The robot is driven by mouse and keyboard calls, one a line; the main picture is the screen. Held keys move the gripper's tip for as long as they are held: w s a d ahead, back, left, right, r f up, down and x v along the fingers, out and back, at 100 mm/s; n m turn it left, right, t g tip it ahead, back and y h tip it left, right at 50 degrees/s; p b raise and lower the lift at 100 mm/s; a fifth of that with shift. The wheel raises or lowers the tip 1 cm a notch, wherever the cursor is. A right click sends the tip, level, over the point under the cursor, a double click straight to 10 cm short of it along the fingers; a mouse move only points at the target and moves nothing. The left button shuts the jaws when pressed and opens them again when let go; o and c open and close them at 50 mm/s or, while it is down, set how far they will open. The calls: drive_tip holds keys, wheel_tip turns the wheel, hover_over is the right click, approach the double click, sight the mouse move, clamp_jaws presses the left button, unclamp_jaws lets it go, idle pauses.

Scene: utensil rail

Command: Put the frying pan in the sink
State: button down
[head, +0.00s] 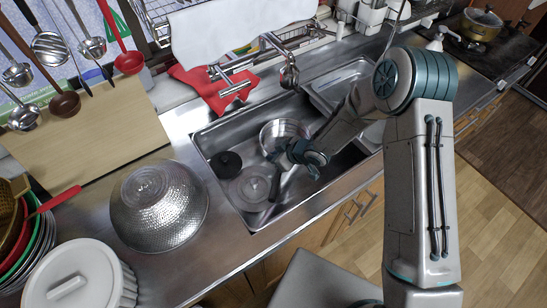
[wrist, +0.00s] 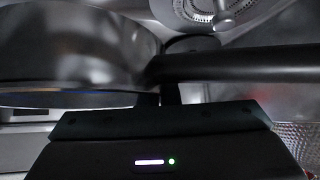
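The frying pan (head: 283,132) is a shiny metal pan with a dark handle. In the head view it is inside the left basin of the steel sink (head: 205,141), toward the back. In the wrist view the pan (wrist: 70,50) fills the upper left and its handle (wrist: 250,63) runs off to the right. My gripper (head: 284,168) is low over the basin at the pan's handle. Its fingers (wrist: 160,98) are close together at the handle's base and look shut on it; the tips are hidden behind the handle. Whether the pan touches the basin floor is unclear.
A black round object (head: 225,164) and the drain (head: 254,188) are in the basin. The faucet (head: 289,75) stands behind it. A hammered metal bowl (head: 158,205) and a white lidded pot (head: 75,280) stand left on the counter. Utensils hang at upper left.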

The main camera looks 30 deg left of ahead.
drive_tip(key=shift+f+b, duration=2.3)
drive_tip(key=shift+f, duration=0.95)
drive_tip(key=shift+f+b, duration=0.5)
drive_tip(key=shift+f, duration=0.05)
drive_tip(key=c, duration=1.6)
unclamp_jaws()
drive_tip(key=shift+r, duration=0.1)
wheel_tip(320, 180, up, 15)
drive_tip(key=p, duration=1)
drive_tip(key=w+d+r+m+t, duration=0.1)
drive_tip(key=w+d+r, duration=0.2)
drive_tip(key=w+d, duration=0.1)
drive_tip(key=w+d+r+m+t+h+p, duration=0.1)
drive_tip(key=w+d+r+m, duration=0.1)
drive_tip(key=w+d+r, duration=0.2)
drive_tip(key=w+d+r+m+t, duration=0.2)
drive_tip(key=w+d+r, duration=0.2)
drive_tip(key=shift+d+p, duration=0.25)
drive_tip(key=shift+p, duration=0.05)
